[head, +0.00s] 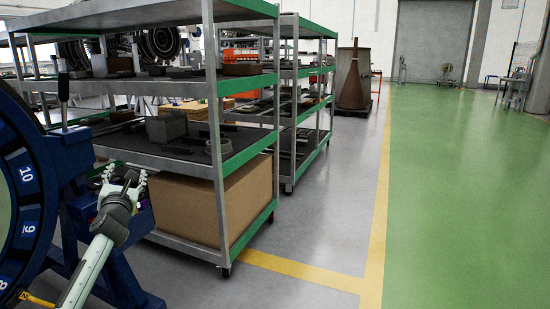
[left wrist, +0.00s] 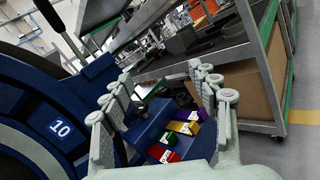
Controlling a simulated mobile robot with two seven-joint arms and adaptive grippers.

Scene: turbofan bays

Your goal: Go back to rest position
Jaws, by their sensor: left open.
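My left gripper (head: 124,178) is at the lower left of the head view, beside the blue stand and in front of the lower shelf. In the left wrist view its fingers (left wrist: 160,100) are spread wide with nothing held between them. Beyond them, a blue surface (left wrist: 150,130) carries small red, yellow and purple labelled pieces (left wrist: 182,127). The pieces appear apart from the fingers. My right gripper does not show in either view.
A large blue ring with white numbers (head: 25,185) stands close on the left. A metal shelf rack with green edges (head: 250,150) holds parts and a big cardboard box (head: 245,195). The grey floor and green lane (head: 460,190) on the right are clear.

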